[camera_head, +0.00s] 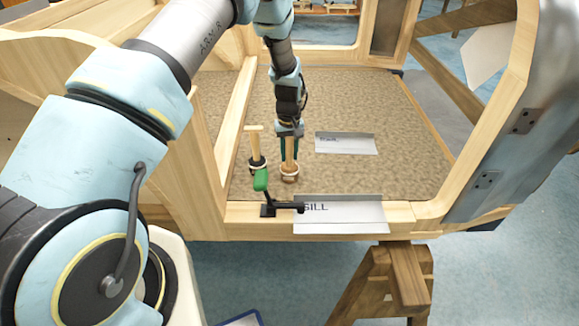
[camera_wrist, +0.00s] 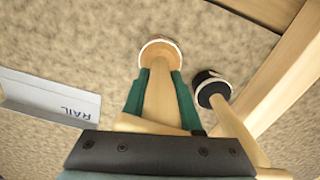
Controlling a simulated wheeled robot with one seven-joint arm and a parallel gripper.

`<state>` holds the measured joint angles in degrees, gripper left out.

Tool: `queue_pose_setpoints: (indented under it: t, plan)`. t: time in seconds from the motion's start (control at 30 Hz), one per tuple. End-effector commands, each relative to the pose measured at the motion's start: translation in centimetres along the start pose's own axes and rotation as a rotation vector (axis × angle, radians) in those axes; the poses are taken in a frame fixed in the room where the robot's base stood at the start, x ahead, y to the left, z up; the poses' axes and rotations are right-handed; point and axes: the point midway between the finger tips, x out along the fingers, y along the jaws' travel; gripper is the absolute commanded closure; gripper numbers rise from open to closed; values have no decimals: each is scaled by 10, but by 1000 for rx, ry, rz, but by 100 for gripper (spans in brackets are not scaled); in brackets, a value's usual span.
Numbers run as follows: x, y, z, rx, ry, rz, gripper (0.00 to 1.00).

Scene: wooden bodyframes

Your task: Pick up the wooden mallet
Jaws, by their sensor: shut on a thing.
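The wooden mallet (camera_head: 289,172) has a pale wooden handle and a wooden head with a light rim. It is upright with its head down, over the brown floor panel. My gripper (camera_head: 289,142) is above the head, shut on the handle. In the wrist view the green fingers of my gripper (camera_wrist: 155,98) lie on both sides of the handle, and the mallet's head (camera_wrist: 160,50) shows beyond them. I cannot tell whether the head touches the panel.
A black-headed mallet (camera_head: 256,161) stands close on the left; it also shows in the wrist view (camera_wrist: 212,92). A green-handled clamp (camera_head: 262,181) sits on the front sill. A RAIL card (camera_head: 346,143) lies to the right. Wooden frame members surround the panel; its right part is clear.

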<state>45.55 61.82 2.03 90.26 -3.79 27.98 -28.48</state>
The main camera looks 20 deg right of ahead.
Motion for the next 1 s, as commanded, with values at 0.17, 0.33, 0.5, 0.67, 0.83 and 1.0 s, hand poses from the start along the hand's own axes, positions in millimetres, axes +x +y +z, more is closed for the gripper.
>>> queue_pose_setpoints:
  t: [0.17, 0.33, 0.5, 0.67, 0.83, 1.0]
  plan:
    - [0, 0, 0, 0, 0, 0, 100]
    - [0, 0, 0, 0, 0, 0, 100]
    - [0, 0, 0, 0, 0, 0, 100]
    - [-3, 0, 0, 0, 1, 1, 100]
    - [-18, 0, -1, 0, 2, 1, 100]
    - [-48, 1, -1, 0, 5, 3, 100]
